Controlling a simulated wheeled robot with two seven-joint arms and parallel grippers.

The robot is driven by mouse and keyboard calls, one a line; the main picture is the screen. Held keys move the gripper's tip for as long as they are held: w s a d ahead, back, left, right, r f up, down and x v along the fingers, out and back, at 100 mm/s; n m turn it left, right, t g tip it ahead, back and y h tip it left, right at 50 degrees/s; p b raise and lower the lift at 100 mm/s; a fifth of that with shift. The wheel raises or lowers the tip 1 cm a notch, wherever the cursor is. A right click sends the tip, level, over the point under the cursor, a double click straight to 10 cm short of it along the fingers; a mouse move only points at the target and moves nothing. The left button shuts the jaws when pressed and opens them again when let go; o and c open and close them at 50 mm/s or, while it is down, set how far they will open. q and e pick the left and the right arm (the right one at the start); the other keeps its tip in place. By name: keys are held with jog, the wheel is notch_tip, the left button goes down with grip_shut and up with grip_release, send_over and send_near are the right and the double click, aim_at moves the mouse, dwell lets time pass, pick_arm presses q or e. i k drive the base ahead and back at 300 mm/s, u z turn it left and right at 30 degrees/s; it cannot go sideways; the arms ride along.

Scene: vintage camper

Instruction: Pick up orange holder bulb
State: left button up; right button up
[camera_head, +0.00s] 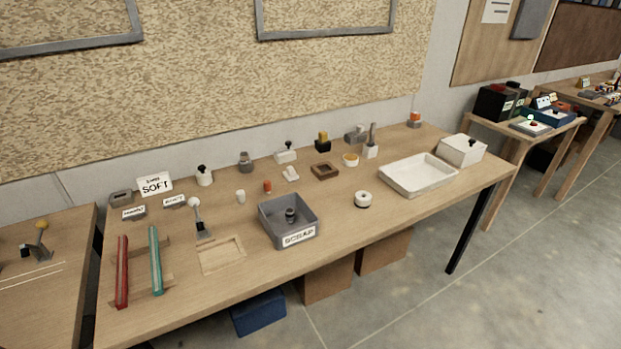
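A small orange upright piece (267,187) stands on the wooden table, behind the grey scrap bin. A second orange thing, an orange cap on a grey block (414,120), sits at the far back edge of the table. A small white bulb-like piece (241,196) stands left of the first orange piece. Which of these is the orange holder bulb, I cannot tell at this size. Neither of my grippers shows in the head view.
The grey bin marked SCRAP (275,225) holds a dark knob-like piece. A white tray (418,175) and a white box (461,150) stand at the right. Red (122,272) and teal (156,260) bars lie at the left. The front right tabletop is mostly clear.

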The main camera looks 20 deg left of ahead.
aim_at(267, 184)
jog(key=z, duration=0.15)
jog(key=i, duration=0.95)
jog(key=u, duration=0.2)
